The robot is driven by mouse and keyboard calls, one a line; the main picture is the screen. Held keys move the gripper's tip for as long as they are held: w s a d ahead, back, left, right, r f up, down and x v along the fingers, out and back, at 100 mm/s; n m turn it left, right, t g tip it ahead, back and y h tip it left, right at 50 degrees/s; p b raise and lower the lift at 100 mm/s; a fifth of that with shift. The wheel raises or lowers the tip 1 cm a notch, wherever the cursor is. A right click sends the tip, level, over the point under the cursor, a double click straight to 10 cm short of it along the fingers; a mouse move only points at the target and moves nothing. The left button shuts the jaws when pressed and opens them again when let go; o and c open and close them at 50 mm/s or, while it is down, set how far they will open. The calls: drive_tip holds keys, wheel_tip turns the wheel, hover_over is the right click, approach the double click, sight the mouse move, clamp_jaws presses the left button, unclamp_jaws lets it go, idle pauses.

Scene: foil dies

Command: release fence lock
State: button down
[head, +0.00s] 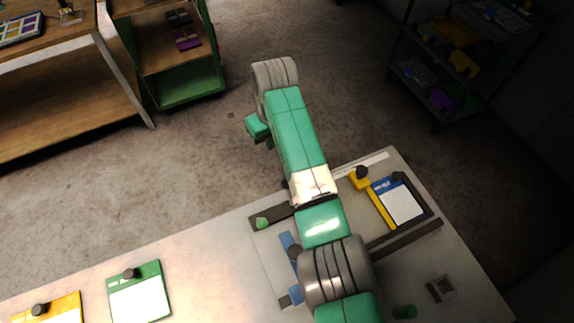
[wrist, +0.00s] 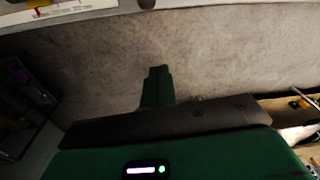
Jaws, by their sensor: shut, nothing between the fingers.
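The work table (head: 225,250) carries a plate with dark rails. A yellow bar (head: 379,205) with a black knob (head: 361,173) lies beside a blue-and-white card (head: 399,203). A blue piece (head: 287,241) with a dark knob (head: 294,252) is left of my arm. I cannot tell which part is the fence lock; my arm hides part of the plate. My gripper (wrist: 157,72) shows in the wrist view, shut and empty, over bare floor, apart from the table parts.
A green card (head: 140,295) and a yellow card (head: 55,310) lie at the table's left, each with a dark knob. A green-sided shelf (head: 190,90) and wooden bench (head: 60,110) stand back left, a dark rack (head: 440,60) back right. Floor (head: 200,170) between is clear.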

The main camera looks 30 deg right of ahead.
wheel_tip(320, 180, down, 12)
drive_tip(key=b, duration=0.3)
drive_tip(key=s, duration=0.1)
drive_tip(key=s+r+p, duration=0.2)
drive_tip(key=s, duration=0.1)
drive_tip(key=shift+s+d, duration=0.1)
drive_tip(key=shift+d, duration=0.1)
drive_tip(key=shift+r+p, duration=0.1)
drive_tip(key=shift+p, duration=0.2)
